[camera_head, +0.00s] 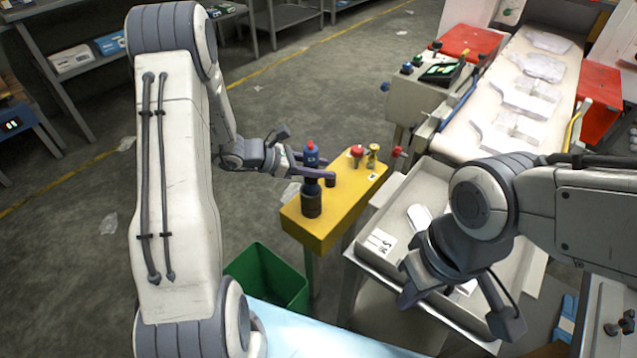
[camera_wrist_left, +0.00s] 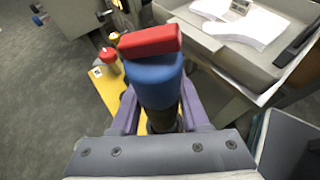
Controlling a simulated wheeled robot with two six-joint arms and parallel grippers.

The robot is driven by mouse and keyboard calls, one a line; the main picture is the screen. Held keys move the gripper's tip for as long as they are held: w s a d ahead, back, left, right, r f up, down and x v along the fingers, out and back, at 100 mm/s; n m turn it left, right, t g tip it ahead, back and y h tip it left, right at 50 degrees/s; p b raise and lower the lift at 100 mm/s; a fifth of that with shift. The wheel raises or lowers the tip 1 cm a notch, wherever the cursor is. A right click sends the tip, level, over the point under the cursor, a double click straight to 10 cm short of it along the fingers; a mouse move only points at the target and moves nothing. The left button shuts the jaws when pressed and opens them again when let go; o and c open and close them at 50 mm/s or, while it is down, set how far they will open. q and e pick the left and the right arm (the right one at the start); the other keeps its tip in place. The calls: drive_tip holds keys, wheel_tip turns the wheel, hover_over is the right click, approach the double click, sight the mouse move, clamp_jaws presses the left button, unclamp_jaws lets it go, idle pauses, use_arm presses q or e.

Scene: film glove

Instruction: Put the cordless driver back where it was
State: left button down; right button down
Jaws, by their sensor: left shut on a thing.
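The cordless driver (camera_head: 311,159) has a red top and a blue body. It is upright over the near end of a yellow stand (camera_head: 345,210). My left gripper (camera_head: 319,173) is shut around it from the side. A dark cylindrical part (camera_head: 311,202) is below the fingers; I cannot tell whether it is the driver's lower end or a holder. In the left wrist view the driver's red top (camera_wrist_left: 150,40) and blue body (camera_wrist_left: 156,80) are between my fingers, hiding its lower end. My right gripper (camera_head: 458,312) is open above a grey tray, apart from the driver.
A red-topped item (camera_head: 357,152) and a yellow item (camera_head: 373,156) stand at the stand's far end. The grey tray (camera_head: 375,262) with white gloves is to the right. A green bin (camera_head: 262,275) is below left. A conveyor (camera_head: 480,130) with glove shapes runs behind.

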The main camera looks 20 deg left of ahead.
sight(319, 188)
use_arm(q)
drive_tip(key=shift+f, duration=1.95)
drive_tip(key=shift+b, duration=0.3)
drive_tip(key=shift+f, duration=0.15)
drive_tip(key=shift+c, duration=2)
unclamp_jaws()
drive_tip(key=shift+r, duration=0.2)
drive_tip(key=p+v, duration=0.1)
drive_tip(key=v, duration=1.1)
